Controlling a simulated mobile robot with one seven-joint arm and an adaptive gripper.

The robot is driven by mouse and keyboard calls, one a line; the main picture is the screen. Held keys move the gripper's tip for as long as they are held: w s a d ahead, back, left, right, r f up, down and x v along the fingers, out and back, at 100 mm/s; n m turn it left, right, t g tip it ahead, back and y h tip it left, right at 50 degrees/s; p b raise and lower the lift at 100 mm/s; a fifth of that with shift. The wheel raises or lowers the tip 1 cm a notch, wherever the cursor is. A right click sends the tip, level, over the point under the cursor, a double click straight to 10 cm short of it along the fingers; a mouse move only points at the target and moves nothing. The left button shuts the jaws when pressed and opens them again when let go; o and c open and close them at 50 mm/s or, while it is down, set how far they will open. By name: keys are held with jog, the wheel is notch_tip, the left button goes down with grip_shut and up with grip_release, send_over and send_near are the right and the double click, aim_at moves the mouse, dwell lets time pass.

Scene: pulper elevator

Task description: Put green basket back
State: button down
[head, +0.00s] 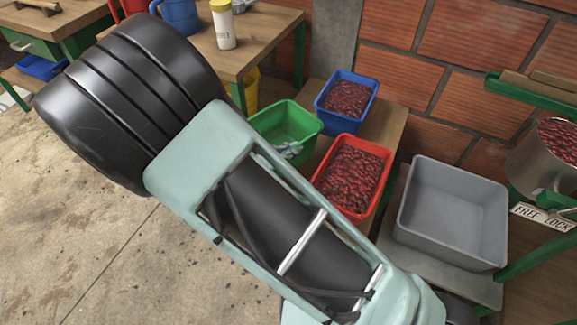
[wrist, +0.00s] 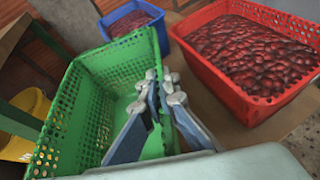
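The green basket (head: 283,119) is empty and sits at the left end of the low bench, partly hidden by my arm in the head view. In the wrist view the green basket (wrist: 85,115) fills the left half, with perforated walls. My gripper (wrist: 160,88) has one finger inside the basket and one outside, with the basket's right wall between them. The fingertips are close together and look closed on that wall. In the head view my gripper (head: 290,149) shows only in small part inside the basket. Whether the basket's bottom touches the bench is hidden.
A red basket (head: 352,172) and a blue basket (head: 347,97), both full of red cherries, stand close right of and behind the green one. A grey tub (head: 453,212) is further right. A yellow bucket (wrist: 27,122) and a wooden table (head: 247,45) are to the left.

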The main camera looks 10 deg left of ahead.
jog(key=shift+f+b, duration=0.6)
jog(key=shift+f, duration=1.65)
jog(key=shift+f, duration=0.2)
jog(key=c, duration=2.2)
grip_release()
jog(key=shift+o, duration=0.2)
jog(key=shift+r, duration=0.25)
jog(key=p, duration=0.3)
send_near(291, 161)
jog(key=shift+v, duration=1.1)
